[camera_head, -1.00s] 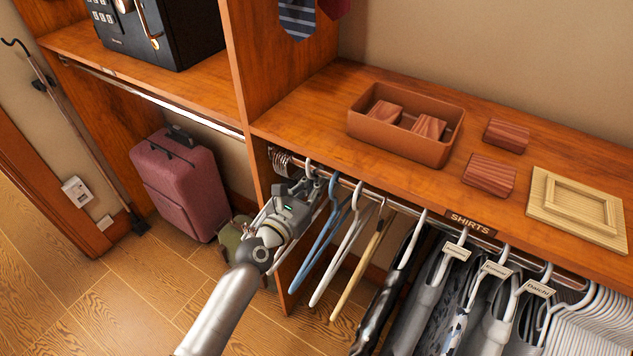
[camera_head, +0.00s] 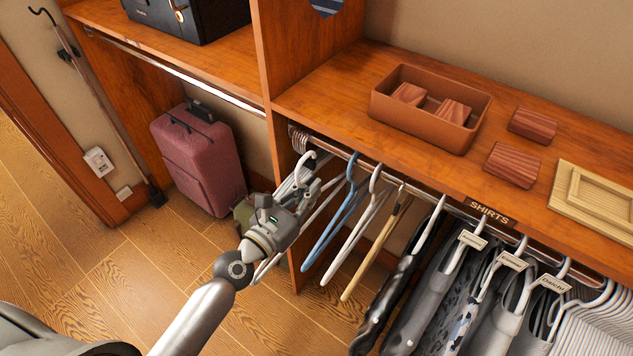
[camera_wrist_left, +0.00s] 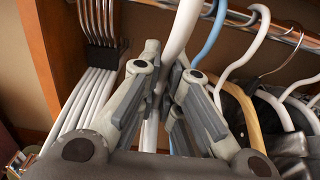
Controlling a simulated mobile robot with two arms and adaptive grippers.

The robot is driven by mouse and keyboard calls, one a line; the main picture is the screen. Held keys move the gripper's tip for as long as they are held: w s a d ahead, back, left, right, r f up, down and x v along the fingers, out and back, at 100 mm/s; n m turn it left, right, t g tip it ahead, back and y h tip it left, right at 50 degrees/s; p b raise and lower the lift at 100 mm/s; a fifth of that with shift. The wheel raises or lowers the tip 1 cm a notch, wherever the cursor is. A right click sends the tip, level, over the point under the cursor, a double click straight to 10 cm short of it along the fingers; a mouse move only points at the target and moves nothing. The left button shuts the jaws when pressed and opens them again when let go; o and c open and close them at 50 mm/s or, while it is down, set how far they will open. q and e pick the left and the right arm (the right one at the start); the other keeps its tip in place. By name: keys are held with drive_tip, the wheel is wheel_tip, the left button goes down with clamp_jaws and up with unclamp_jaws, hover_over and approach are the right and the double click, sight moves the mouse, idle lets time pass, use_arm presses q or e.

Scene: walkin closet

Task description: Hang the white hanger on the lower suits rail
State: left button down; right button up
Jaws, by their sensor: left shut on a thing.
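The white hanger (camera_head: 304,162) is in my left gripper (camera_head: 297,187), in front of the left end of the shirts rail (camera_head: 336,152). Its hook appears just below and in front of that rail, apart from it. In the left wrist view my gripper (camera_wrist_left: 162,82) is shut on the white hanger's neck (camera_wrist_left: 182,32); the hook's top is out of frame. A bare metal rail (camera_head: 185,76) runs under the shelf at the left. No suits label shows, so I cannot tell which rail is the suits rail. My right gripper is not in view.
A blue hanger (camera_head: 333,228), another white hanger (camera_head: 352,237) and a wooden one (camera_head: 375,250) hang close by on the right. Bunched white hangers (camera_wrist_left: 88,95) are at the left. A divider panel (camera_head: 260,50) separates the bays. A pink suitcase (camera_head: 203,160) stands below the bare rail.

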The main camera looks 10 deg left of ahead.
use_arm(q)
drive_tip(key=v, duration=0.3)
drive_tip(key=shift+s+a+b, duration=0.15)
drive_tip(key=shift+s+b, duration=0.1)
drive_tip(key=shift+b, duration=0.15)
drive_tip(key=b+v, duration=0.1)
drive_tip(key=v, duration=0.2)
drive_tip(key=shift+s, duration=0.15)
drive_tip(key=b+v, duration=0.1)
drive_tip(key=v, duration=0.1)
drive_tip(key=shift+s+a+f, duration=0.1)
drive_tip(key=shift+s+a, duration=0.05)
drive_tip(key=shift+s, duration=0.1)
drive_tip(key=b+v, duration=0.3)
drive_tip(key=v, duration=0.1)
drive_tip(key=shift+s+f+b, duration=0.1)
drive_tip(key=shift+f+b, duration=0.1)
drive_tip(key=shift+b, duration=0.15)
drive_tip(key=shift+s+a+r+b, duration=0.15)
drive_tip(key=shift+s+b, duration=0.1)
drive_tip(key=shift+s, duration=0.1)
drive_tip(key=shift+s+a+r+b, duration=0.1)
drive_tip(key=shift+s+a+b, duration=0.05)
drive_tip(key=shift+s+b, duration=0.15)
drive_tip(key=shift+r, duration=0.2)
